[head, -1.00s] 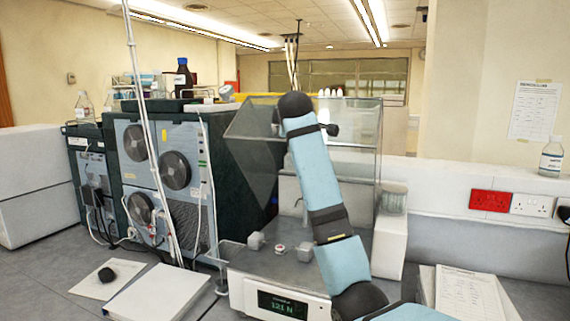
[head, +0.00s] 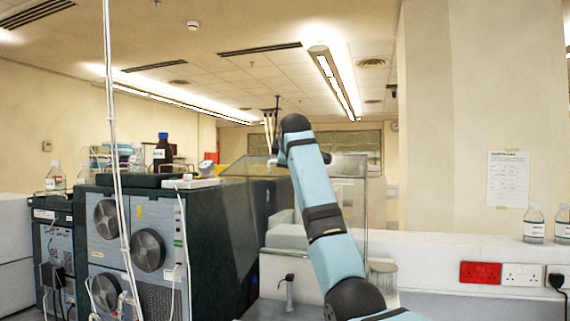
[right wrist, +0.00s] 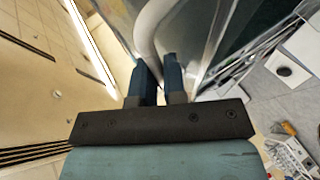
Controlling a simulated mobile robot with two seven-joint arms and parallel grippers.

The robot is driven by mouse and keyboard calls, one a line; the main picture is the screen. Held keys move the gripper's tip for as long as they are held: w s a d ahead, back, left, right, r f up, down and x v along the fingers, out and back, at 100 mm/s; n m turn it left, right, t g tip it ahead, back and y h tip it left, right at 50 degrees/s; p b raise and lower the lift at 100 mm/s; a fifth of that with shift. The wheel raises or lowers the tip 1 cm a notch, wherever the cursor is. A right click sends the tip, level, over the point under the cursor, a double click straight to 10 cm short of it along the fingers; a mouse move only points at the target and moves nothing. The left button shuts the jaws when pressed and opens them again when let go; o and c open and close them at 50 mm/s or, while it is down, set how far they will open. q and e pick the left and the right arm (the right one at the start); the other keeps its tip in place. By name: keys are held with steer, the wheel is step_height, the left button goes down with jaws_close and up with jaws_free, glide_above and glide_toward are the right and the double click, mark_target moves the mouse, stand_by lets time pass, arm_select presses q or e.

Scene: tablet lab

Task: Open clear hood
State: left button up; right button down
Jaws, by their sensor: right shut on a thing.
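The clear hood (head: 348,205) stands in the middle of the head view, its see-through walls partly behind my right arm. A tilted clear panel shows at its upper left. In the right wrist view, my right gripper (right wrist: 159,70) is shut on a pale curved handle (right wrist: 146,32), which passes between its two dark blue fingers. Clear panel surfaces run beyond the fingers. In the head view my blue right arm reaches up in front of the hood, and its gripper is hidden behind the arm. My left gripper is in neither view.
Dark instruments (head: 150,235) with round fans stand left of the hood, with a brown bottle (head: 163,152) on top. A white ledge (head: 440,248) with sockets and clear bottles (head: 534,224) lies to the right. The air above the hood is open.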

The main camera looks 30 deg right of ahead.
steer(key=c, duration=1.2)
jaws_free()
steer(key=shift+s, duration=0.1)
steer(key=shift+s+a, duration=0.15)
steer(key=shift+s, duration=0.05)
steer(key=b+v, duration=0.4)
steer(key=v, duration=0.9)
steer(key=shift+b, duration=0.35)
steer(key=shift+r, duration=0.1)
